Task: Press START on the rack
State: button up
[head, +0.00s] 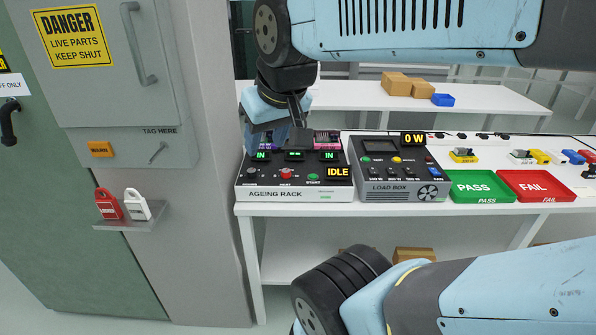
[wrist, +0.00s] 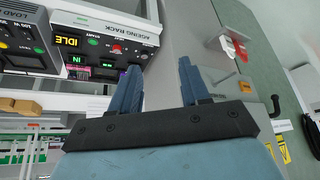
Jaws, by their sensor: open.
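The ageing rack (head: 294,193) stands at the left end of the white bench. Its green START button (head: 313,177) is on the front panel, right of a red button (head: 286,174) and beside the yellow IDLE display (head: 338,172). In the wrist view the START button (wrist: 93,42) shows left of the gap between my fingers, apart from them. My gripper (head: 267,138) is open and empty, above and behind the rack's left part in the head view. It also shows in the wrist view (wrist: 159,66). Its fingers partly hide the rack's back.
The load box (head: 400,193), reading 0 W, stands right of the rack. Green PASS (head: 480,200) and red FAIL (head: 532,200) trays follow. A grey cabinet (head: 204,120) borders the bench at left; red and white padlocks (head: 108,205) sit on its ledge.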

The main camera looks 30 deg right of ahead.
grip_shut()
dwell(1.4)
